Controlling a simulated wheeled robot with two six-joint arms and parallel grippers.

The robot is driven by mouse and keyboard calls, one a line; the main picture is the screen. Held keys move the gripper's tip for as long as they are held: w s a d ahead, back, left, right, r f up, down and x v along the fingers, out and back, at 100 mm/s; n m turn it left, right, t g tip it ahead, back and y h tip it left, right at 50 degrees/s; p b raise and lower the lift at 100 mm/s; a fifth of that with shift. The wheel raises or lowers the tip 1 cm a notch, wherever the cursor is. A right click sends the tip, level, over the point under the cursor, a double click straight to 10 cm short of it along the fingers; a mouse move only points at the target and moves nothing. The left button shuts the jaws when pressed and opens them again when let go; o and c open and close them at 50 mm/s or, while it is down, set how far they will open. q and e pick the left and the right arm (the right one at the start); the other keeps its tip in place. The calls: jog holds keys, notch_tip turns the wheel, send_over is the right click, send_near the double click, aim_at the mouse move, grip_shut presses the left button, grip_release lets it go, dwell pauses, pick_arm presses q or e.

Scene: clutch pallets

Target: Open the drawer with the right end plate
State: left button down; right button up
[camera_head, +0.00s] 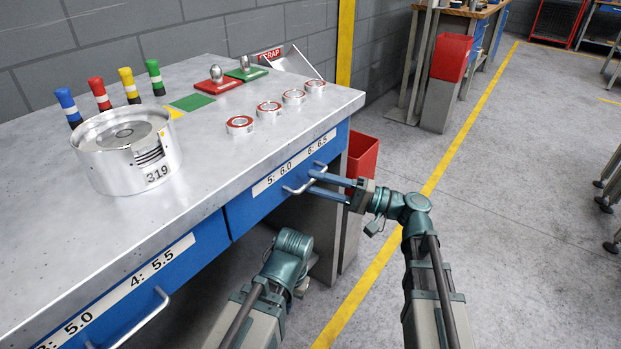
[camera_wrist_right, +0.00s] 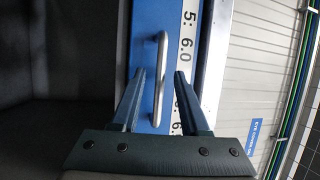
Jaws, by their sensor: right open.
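The blue drawer (camera_head: 245,208) labelled "5: 6.0 6: 6.5" is under the right part of the bench top and looks closed. Its silver bar handle (camera_head: 291,190) also shows in the right wrist view (camera_wrist_right: 161,85). My right gripper (camera_head: 311,181) is open at this handle. In the right wrist view its two fingertips (camera_wrist_right: 159,75) lie either side of the bar, which shows between them; contact cannot be told. A second blue drawer (camera_head: 110,315) labelled "4: 5.5" is at lower left and looks closed. My left arm shows at bottom centre; its fingers are not visible.
The grey bench top (camera_head: 230,175) carries a metal cylinder (camera_head: 125,150) marked 319, several red-rimmed rings (camera_head: 269,110) and coloured-capped tools (camera_head: 101,94). A red bin (camera_head: 361,157) stands beside the bench, behind my right gripper. The floor (camera_head: 500,200) to the right is open.

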jog(key=shift+x, duration=1.05)
grip_shut()
dwell(0.7)
